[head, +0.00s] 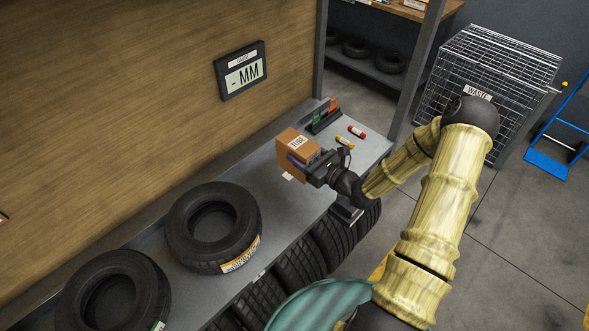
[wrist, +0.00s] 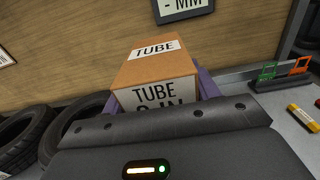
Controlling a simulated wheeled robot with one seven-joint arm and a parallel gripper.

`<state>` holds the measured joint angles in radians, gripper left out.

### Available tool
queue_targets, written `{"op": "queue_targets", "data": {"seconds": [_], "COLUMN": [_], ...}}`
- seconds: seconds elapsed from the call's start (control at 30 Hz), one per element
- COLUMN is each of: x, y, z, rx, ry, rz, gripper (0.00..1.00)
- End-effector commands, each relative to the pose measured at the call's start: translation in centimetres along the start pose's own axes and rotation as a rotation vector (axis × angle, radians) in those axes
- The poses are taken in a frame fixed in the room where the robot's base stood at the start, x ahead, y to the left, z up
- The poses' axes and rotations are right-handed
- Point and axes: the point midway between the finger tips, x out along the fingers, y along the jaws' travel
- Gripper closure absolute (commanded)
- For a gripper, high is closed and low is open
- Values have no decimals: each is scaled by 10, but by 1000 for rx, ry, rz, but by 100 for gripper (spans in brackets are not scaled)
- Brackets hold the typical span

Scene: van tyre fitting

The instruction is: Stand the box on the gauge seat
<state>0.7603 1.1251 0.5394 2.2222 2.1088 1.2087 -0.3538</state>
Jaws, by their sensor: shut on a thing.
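The box (head: 293,143) is brown cardboard with white labels reading "TUBE". It also shows in the wrist view (wrist: 150,68), between two purple fingers. My gripper (head: 304,160) is shut on the box, one finger on each side; the wrist view shows the gripper too (wrist: 160,92). The box looks upright, over the bench; whether its base touches anything is hidden. The gauge display (head: 241,71) on the wooden wall reads "- MM". I cannot make out the gauge seat; a small white tag (head: 287,177) shows on the bench just below the box.
A "WASTE" cage (head: 490,75) stands beyond.

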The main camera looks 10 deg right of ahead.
Motion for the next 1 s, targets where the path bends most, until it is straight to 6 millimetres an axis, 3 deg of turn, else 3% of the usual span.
{"op": "queue_targets", "data": {"seconds": [0.57,1.0], "x": [1,1], "y": [2,1], "z": [-64,-66], "rx": [0,0], "ry": [-1,-1], "rz": [4,3], "gripper": [70,70]}}
